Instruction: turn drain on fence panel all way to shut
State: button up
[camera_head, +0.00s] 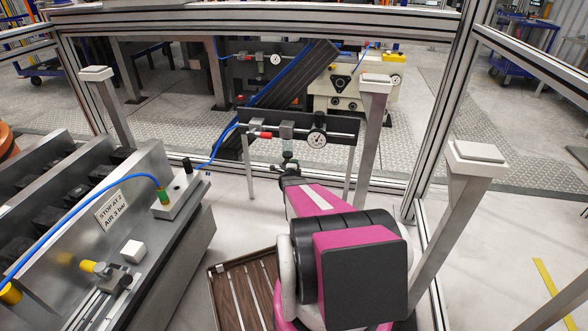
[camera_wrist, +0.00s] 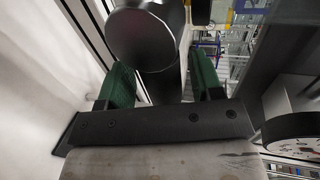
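The dark fence panel (camera_head: 342,126) stands on legs beyond my arm in the head view. It carries a grey air unit (camera_head: 287,130), a red-ended fitting (camera_head: 266,135) and a round white gauge (camera_head: 317,138). My gripper (camera_head: 288,161) is just below the grey unit. In the wrist view my gripper (camera_wrist: 163,72) has its two green fingers apart. A dark round-ended cylinder (camera_wrist: 143,40), possibly the drain or the bowl above it, overlaps the space between the fingertips. Contact cannot be told. The gauge's dark rim (camera_wrist: 290,128) is at the right. The drain's turn position cannot be made out.
A blue hose (camera_head: 220,145) runs to the panel's left end. Grey posts (camera_head: 372,115) and aluminium fence frames surround the spot. A metal fixture (camera_head: 130,225) with a label stands at left. A brown slatted tray (camera_head: 222,300) lies low beside my arm.

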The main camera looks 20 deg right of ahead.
jog(key=v, duration=1)
jog(key=shift+s+a, duration=0.2)
jog(key=shift+s, duration=0.15)
